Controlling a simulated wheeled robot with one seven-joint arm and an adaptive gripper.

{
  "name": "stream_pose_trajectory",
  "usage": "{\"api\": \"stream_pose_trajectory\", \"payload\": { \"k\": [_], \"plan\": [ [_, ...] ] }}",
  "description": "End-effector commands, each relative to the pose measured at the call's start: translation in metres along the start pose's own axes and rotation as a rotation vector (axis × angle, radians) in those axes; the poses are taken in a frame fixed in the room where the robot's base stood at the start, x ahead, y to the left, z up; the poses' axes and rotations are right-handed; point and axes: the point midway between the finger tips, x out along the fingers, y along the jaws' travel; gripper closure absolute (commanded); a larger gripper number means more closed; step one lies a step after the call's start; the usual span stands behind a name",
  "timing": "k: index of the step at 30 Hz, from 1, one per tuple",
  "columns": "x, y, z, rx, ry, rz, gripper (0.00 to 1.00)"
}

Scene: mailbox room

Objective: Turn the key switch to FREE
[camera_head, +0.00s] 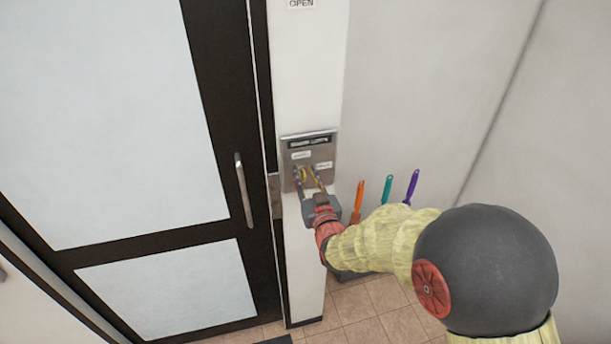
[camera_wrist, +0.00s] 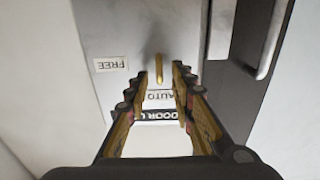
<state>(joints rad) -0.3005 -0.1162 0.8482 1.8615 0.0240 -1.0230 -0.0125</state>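The key switch panel (camera_head: 310,143) is a metal plate on the white post beside the door. Its yellow key (camera_wrist: 159,69) stands lengthwise in line with the AUTO label (camera_wrist: 160,96). The FREE label (camera_wrist: 111,64) is to the left in the wrist view, where the lettering appears upside down. In the head view the key is partly hidden by the fingers. My gripper (camera_head: 307,172) is open at the panel, with its fingers apart on either side of the key. The wrist view also shows the gripper (camera_wrist: 155,72), with a gap between each finger and the key.
A dark-framed door (camera_head: 232,110) with a metal handle (camera_head: 244,190) stands left of the post. Orange (camera_head: 358,202), teal (camera_head: 387,188) and purple (camera_head: 411,186) handled items stand to the right, by a plain wall. The tiled floor (camera_head: 372,300) is below.

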Motion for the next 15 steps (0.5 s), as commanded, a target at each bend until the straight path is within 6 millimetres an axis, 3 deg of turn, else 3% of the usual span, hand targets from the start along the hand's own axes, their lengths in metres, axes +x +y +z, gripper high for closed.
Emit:
{"api": "stream_pose_trajectory", "payload": {
  "k": [2, 15],
  "plan": [
    [-0.0002, 0.0000, 0.0000, 0.000, 0.000, 0.000, 0.76],
    [-0.0004, 0.0000, 0.0001, 0.000, 0.000, 0.000, 1.00]
  ]
}}
